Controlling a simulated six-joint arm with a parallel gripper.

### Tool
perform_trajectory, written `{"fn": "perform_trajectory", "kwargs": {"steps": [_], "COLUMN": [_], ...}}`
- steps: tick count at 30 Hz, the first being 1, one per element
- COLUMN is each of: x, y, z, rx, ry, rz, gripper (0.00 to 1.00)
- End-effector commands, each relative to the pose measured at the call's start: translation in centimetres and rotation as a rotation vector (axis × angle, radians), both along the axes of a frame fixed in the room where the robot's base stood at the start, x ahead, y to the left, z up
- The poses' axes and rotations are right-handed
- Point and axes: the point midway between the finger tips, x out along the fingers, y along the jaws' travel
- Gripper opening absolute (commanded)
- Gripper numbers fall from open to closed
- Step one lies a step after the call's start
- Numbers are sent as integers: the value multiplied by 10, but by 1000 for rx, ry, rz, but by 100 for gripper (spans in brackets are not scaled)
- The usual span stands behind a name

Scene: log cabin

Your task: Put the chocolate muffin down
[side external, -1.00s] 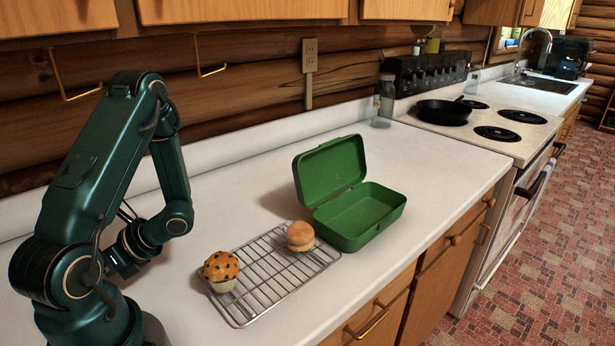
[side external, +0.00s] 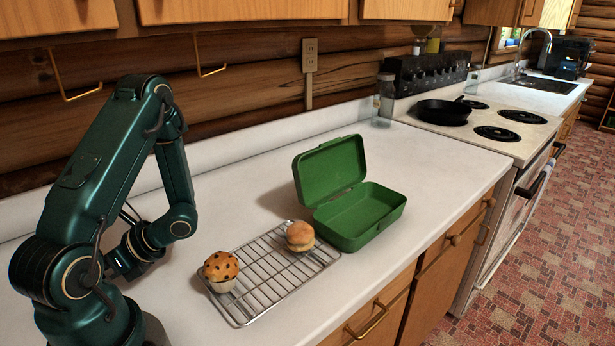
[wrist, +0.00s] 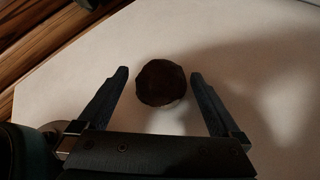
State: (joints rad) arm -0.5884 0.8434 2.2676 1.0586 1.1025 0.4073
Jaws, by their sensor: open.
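The chocolate muffin (wrist: 161,84) is a dark, round shape on the white counter in the wrist view. My gripper (wrist: 159,74) is open, with one finger on each side of it and a visible gap at both sides. In the side view my gripper (side external: 118,265) is low over the counter near my base, partly hidden by my own arm. The chocolate muffin cannot be made out in the side view.
A wire rack (side external: 262,276) holds a spotted muffin (side external: 221,270) and a bun-like item (side external: 300,236). An open green lunchbox (side external: 365,222) stands beyond it, with the stove (side external: 490,138) further right. The counter (side external: 235,190) behind the rack is clear.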

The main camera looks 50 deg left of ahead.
Motion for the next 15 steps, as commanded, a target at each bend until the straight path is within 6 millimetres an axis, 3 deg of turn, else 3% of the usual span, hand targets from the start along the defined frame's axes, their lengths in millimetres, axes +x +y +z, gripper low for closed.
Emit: {"fn": "perform_trajectory", "kwargs": {"steps": [15], "x": [78], "y": [-40], "z": [45], "rx": [1], "ry": [-6], "rz": [-5], "gripper": [100]}}
